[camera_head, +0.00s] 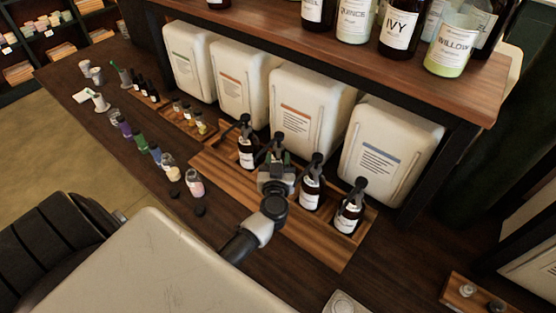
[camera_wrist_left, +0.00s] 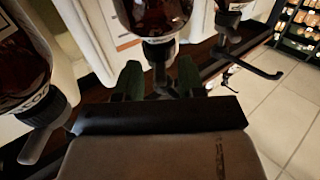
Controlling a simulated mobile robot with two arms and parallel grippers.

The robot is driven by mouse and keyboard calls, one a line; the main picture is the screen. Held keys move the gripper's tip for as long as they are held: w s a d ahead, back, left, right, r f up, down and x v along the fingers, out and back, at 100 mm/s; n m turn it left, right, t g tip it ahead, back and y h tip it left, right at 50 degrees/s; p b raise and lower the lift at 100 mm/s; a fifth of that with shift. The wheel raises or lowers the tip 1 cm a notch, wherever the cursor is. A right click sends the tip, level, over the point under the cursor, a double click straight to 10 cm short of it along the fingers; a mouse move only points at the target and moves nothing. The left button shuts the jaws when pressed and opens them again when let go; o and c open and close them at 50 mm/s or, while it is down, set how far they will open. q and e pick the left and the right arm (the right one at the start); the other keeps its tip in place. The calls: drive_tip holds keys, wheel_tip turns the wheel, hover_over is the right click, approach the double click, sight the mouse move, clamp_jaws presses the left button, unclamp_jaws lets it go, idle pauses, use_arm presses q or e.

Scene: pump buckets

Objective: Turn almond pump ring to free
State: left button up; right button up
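Several brown pump bottles with white labels and black pumps stand in a wooden tray (camera_head: 338,252) in the head view. The labels are too small to read, so I cannot tell which is almond. My left gripper (camera_head: 276,172) is at the pump of the second bottle from the left (camera_head: 278,146), in front of it. In the left wrist view, that brown bottle (camera_wrist_left: 155,15) appears inverted. Its black pump ring (camera_wrist_left: 158,50) lies between the two green fingertips of my left gripper (camera_wrist_left: 159,78). The fingers are apart, and I see no clear contact. My right gripper is out of view.
Other pump bottles (camera_head: 312,187) stand close on both sides. Large white canisters (camera_head: 305,107) stand behind the tray under a wooden shelf (camera_head: 460,75) holding jars. Small coloured bottles (camera_head: 139,141) line the left of the table.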

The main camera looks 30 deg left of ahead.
use_arm(q)
clamp_jaws()
drive_tip(key=shift+w+d+r+n+g+y+p, duration=0.15)
drive_tip(key=shift+n+g+y+p, duration=0.2)
drive_tip(key=shift+y+p, duration=0.2)
drive_tip(key=shift+d+n+g+y, duration=0.1)
drive_tip(key=shift+n+g+y, duration=0.25)
drive_tip(key=shift+n+y, duration=0.1)
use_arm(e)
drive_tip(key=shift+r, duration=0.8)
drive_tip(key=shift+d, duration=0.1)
use_arm(q)
unclamp_jaws()
drive_tip(key=v, duration=1)
drive_tip(key=shift+s+d+b, duration=0.25)
drive_tip(key=shift+s+b, duration=0.05)
drive_tip(key=shift+s, duration=0.05)
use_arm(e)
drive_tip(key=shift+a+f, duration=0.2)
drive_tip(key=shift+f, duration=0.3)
